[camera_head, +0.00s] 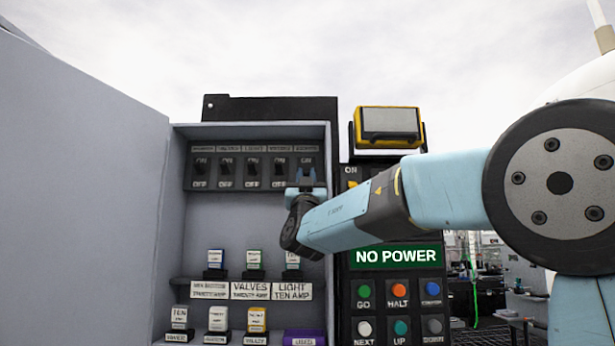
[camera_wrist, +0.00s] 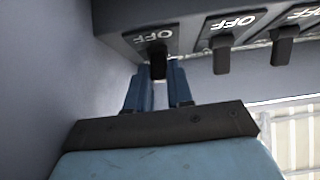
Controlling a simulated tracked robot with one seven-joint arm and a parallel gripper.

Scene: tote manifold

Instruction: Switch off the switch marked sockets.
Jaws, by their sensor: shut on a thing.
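A row of several black toggle switches, each with ON above and OFF below, sits on a dark panel (camera_head: 235,168) in the upper part of the open grey cabinet. The small name labels above them are too blurred to read surely, so I cannot tell which is marked sockets. My gripper (camera_head: 306,178) is at the rightmost switch and covers its lower part. In the wrist view, which shows the row upside down, my gripper (camera_wrist: 160,80) is shut on the black lever of the end switch (camera_wrist: 157,64), its OFF mark visible. The neighbouring switch (camera_wrist: 222,52) is free.
The cabinet's open door (camera_head: 75,190) fills the left. Below the switches are shelves with several labelled blocks. To the right, a panel has a NO POWER sign (camera_head: 397,256) and coloured buttons. The cabinet side wall (camera_wrist: 45,70) is close beside my gripper.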

